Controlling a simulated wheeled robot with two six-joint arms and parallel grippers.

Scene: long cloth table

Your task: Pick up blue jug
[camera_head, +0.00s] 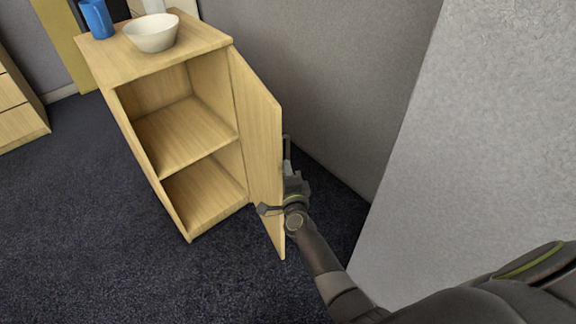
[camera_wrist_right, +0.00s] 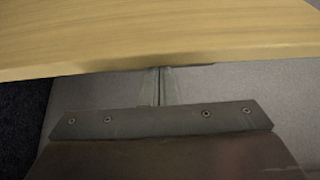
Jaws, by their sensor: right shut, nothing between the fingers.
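The blue jug (camera_head: 97,18) stands upright on top of a wooden cabinet (camera_head: 90,52), at the upper left of the head view. Its top is cut off by the picture edge. My right gripper (camera_head: 287,148) is far from the jug, at the outer side of the open cabinet door (camera_head: 257,130). Its fingers are shut and empty. In the wrist view the fingers (camera_wrist_right: 161,85) run up behind the door's edge (camera_wrist_right: 150,62); their tips are hidden. I cannot tell whether they touch the door. My left gripper is not in view.
A white bowl (camera_head: 152,33) stands right of the jug, with a pale object (camera_head: 154,6) behind it. The cabinet's two visible compartments are empty. A grey wall (camera_head: 320,70) is close beyond the door. Drawers (camera_head: 18,125) stand at left. Dark carpet (camera_head: 90,220) is clear in front.

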